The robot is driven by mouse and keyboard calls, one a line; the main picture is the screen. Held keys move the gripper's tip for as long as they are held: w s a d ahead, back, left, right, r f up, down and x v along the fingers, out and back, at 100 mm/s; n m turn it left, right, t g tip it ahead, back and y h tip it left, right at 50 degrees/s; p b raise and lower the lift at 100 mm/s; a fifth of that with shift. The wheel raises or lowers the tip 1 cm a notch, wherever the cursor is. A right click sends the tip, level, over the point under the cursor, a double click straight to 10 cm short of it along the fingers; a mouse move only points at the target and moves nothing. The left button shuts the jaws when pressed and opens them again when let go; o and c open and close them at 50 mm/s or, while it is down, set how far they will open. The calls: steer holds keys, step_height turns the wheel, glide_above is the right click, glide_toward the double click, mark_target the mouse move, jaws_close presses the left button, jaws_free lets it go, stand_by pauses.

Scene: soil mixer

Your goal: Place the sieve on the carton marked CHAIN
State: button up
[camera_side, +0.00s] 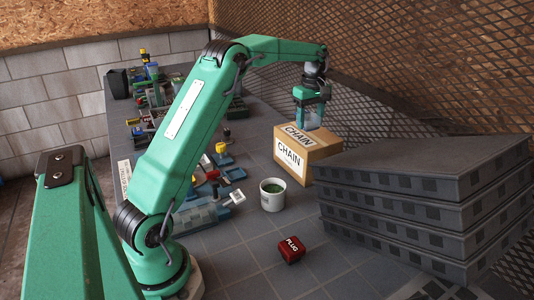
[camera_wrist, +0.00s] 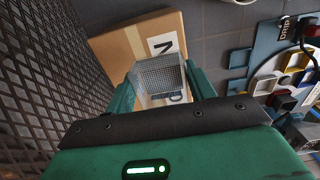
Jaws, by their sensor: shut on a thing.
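The sieve (camera_wrist: 161,76) is a grey mesh piece held between the two green fingers of my gripper (camera_wrist: 160,90). In the side view my gripper (camera_side: 309,108) points down over the carton marked CHAIN (camera_side: 290,157), with the sieve partly hidden between its fingers. I cannot tell whether the sieve touches the carton's top.
A stack of grey slabs (camera_side: 430,190) stands right of the carton, and a mesh fence (camera_side: 400,70) runs behind. A white cup (camera_side: 272,195) and a red PLUG box (camera_side: 291,250) stand in front. Several small tools (camera_side: 222,155) lie to the left.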

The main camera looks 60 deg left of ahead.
mark_target(310, 130)
steer(key=shift+f, duration=0.1)
steer(key=shift+f, duration=1.95)
steer(key=shift+f, duration=0.1)
steer(key=o, duration=1)
steer(key=shift+r, duration=6.15)
